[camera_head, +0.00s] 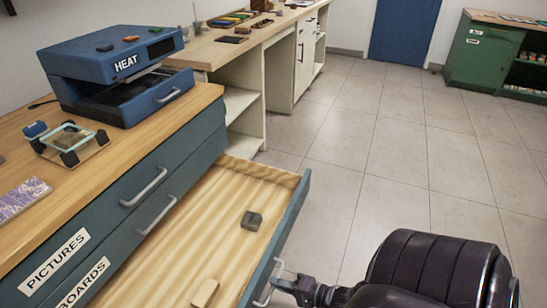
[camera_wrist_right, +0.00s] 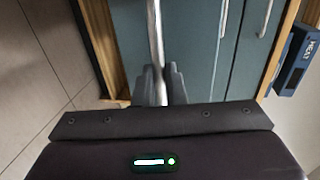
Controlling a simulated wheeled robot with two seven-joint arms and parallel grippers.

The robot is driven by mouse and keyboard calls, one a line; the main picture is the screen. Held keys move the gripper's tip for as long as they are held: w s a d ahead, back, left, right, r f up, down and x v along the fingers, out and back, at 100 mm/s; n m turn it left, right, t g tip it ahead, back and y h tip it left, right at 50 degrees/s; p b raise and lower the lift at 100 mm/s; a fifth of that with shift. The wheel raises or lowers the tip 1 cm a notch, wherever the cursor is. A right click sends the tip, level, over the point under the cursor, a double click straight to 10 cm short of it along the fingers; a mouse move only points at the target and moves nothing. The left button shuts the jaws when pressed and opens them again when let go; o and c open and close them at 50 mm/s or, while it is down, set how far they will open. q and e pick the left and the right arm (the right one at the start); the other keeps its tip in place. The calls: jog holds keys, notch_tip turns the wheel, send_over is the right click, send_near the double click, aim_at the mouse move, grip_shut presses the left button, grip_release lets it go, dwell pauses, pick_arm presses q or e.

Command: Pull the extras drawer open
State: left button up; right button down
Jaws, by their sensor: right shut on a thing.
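A drawer of the teal cabinet stands pulled out, its pale wooden inside (camera_head: 215,215) showing in the head view. It is below the drawer labelled BOARDS, and its own label cannot be seen. A dark grey block (camera_head: 251,220) and a light wooden block (camera_head: 204,292) lie in it. My right gripper (camera_head: 280,282) is at the front of this drawer, shut on its metal handle (camera_head: 266,291). In the right wrist view the fingers (camera_wrist_right: 161,85) close around the handle bar (camera_wrist_right: 155,30). My left gripper is not in view.
The PICTURES drawer (camera_head: 95,215) and BOARDS drawer (camera_head: 150,238) are closed. On the wooden top (camera_head: 60,170) stand a blue HEAT press (camera_head: 115,70) and a small framed stand (camera_head: 70,142). Clear tiled floor (camera_head: 370,150) lies right of the open drawer.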

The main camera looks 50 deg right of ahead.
jog(key=shift+s, duration=0.1)
jog(key=c, duration=1.5)
grip_release()
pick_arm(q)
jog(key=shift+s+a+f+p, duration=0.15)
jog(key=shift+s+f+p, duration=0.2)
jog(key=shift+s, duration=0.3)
pick_arm(e)
jog(key=v, duration=0.7)
jog(key=shift+s+d, duration=0.1)
jog(key=shift+s, duration=0.25)
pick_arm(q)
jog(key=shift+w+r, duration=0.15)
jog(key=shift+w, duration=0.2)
